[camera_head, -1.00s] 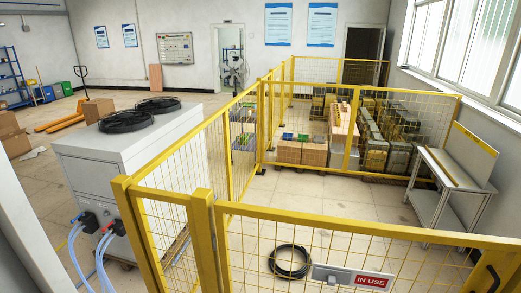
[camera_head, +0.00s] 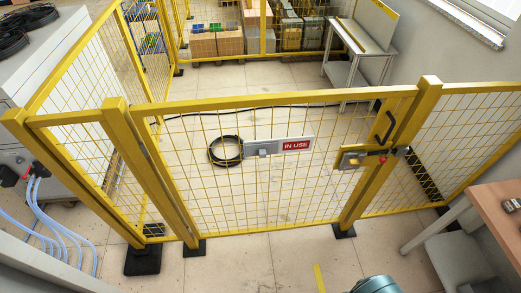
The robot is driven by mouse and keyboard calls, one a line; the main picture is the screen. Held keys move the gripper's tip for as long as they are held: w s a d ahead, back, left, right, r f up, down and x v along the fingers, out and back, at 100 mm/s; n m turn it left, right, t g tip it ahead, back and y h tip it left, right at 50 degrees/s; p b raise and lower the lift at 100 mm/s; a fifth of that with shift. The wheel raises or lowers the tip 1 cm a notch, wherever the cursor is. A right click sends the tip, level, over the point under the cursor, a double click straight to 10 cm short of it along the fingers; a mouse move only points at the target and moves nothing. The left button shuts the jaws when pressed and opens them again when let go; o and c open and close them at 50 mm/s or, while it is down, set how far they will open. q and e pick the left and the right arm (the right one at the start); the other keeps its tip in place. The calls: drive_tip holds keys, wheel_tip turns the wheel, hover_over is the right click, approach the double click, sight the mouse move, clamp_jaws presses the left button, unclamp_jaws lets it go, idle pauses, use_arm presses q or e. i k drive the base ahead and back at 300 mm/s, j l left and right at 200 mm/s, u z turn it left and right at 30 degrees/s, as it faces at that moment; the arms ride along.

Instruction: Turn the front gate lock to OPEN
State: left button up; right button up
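The yellow mesh front gate (camera_head: 240,185) stands closed across the middle of the view. Its lock (camera_head: 352,159) is at the gate's right edge, by the yellow post, with a yellow plate and a small red part (camera_head: 383,159). The lock's lettering and exact setting are too small to read. A black handle (camera_head: 384,128) is just above it. A sliding sign (camera_head: 296,145) on the gate reads "IN USE" in white on red. Neither of my grippers is in view.
A wooden-topped table (camera_head: 495,215) with a small black object (camera_head: 511,205) stands at the right, in front of the fence. A grey cabinet (camera_head: 40,75) with blue hoses (camera_head: 45,215) is at the left. A black coil (camera_head: 225,150) shows through the mesh. Floor before the gate is mostly clear.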

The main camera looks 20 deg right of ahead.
sight(353, 161)
drive_tip(key=z, duration=1.7)
